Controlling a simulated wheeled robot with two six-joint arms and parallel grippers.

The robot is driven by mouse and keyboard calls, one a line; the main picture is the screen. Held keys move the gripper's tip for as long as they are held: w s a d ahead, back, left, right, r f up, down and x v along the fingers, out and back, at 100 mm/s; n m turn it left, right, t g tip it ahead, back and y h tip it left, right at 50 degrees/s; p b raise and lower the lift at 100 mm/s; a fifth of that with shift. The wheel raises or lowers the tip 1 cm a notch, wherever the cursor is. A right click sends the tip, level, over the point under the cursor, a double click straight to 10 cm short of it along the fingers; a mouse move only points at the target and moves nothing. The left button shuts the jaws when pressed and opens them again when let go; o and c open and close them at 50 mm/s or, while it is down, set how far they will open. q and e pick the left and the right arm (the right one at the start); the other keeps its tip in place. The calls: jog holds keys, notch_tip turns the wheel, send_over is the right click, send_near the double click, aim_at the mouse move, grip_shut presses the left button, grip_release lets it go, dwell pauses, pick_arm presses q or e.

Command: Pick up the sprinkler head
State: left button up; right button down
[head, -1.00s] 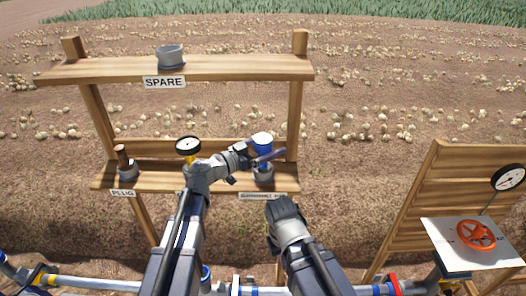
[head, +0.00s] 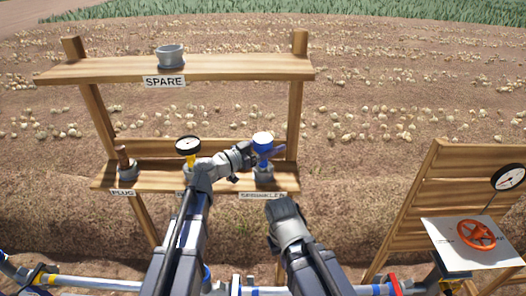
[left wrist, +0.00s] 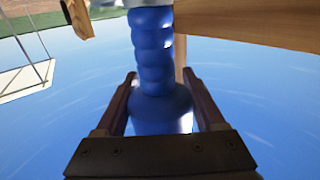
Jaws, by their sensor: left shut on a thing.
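The sprinkler head (head: 263,138) is blue with a pale top and stands upright in a grey cup holder (head: 263,177) on the lower shelf, above the SPRINKLER label. My left gripper (head: 267,151) reaches it from the left and is shut on its blue body. In the left wrist view the ribbed blue body of the sprinkler head (left wrist: 154,55) rises between the two fingers of the left gripper (left wrist: 160,92). My right gripper (head: 283,208) hangs empty in front of and below the shelf; its fingertips are too unclear to read.
A brown plug (head: 122,158) and a gauge (head: 188,146) stand on the same lower shelf (head: 150,184). A grey spare cup (head: 170,55) stands on the upper shelf (head: 230,68). An orange valve wheel (head: 476,234) is at right. Pipes (head: 100,284) run along the front.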

pick_arm(q)
grip_shut()
jog(key=shift+r, duration=0.1)
notch_tip(320, 180, up, 10)
jog(key=p, duration=1)
